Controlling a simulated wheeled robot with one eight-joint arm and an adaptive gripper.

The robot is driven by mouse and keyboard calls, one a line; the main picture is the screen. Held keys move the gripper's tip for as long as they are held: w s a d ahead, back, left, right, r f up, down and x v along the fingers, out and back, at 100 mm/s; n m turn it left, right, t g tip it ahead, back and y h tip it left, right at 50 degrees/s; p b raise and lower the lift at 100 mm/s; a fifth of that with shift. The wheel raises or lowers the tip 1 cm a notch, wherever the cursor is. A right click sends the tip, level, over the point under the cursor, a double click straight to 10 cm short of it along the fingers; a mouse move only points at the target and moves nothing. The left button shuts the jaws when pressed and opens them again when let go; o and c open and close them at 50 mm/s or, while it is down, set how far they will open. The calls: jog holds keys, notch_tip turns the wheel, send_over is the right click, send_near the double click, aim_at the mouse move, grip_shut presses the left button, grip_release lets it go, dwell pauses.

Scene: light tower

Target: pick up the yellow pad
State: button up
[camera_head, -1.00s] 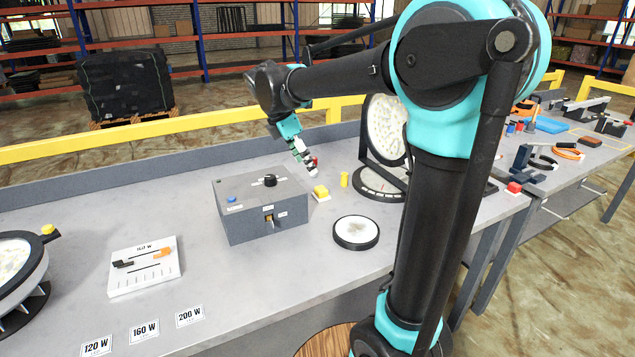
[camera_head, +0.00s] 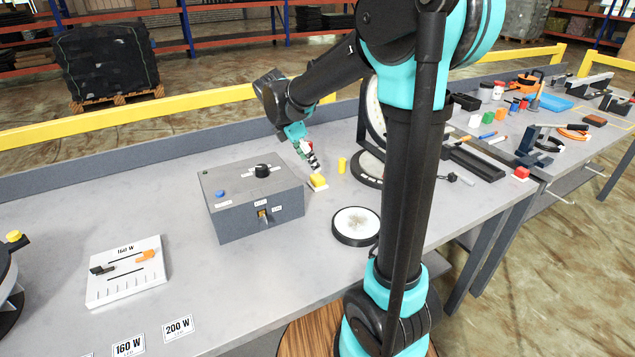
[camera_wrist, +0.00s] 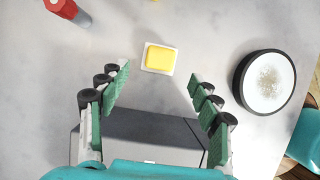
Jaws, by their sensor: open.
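The yellow pad (camera_head: 318,180) sits on a small white square base on the grey bench, just right of the dark grey box. In the wrist view the yellow pad (camera_wrist: 160,58) lies ahead of the fingertips, near the middle between them, with bare bench around it. My gripper (camera_head: 311,163) is above and close to the pad in the head view. In the wrist view my gripper (camera_wrist: 158,82) is open and empty, its green-padded fingers spread to either side. I see no contact with the pad.
The grey box (camera_head: 254,205) stands left of the pad and partly under the fingers in the wrist view (camera_wrist: 140,133). A round white disc (camera_head: 357,225) lies to the right. A yellow cylinder (camera_head: 342,165) stands close by. A red-capped item (camera_wrist: 68,10) shows at upper left.

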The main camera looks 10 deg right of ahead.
aim_at(317, 177)
jog(key=shift+x, duration=3.65)
jog(key=shift+s+a, duration=0.1)
jog(key=c, duration=1.2)
jog(key=shift+c, duration=0.2)
notch_tip(317, 177, up, 20)
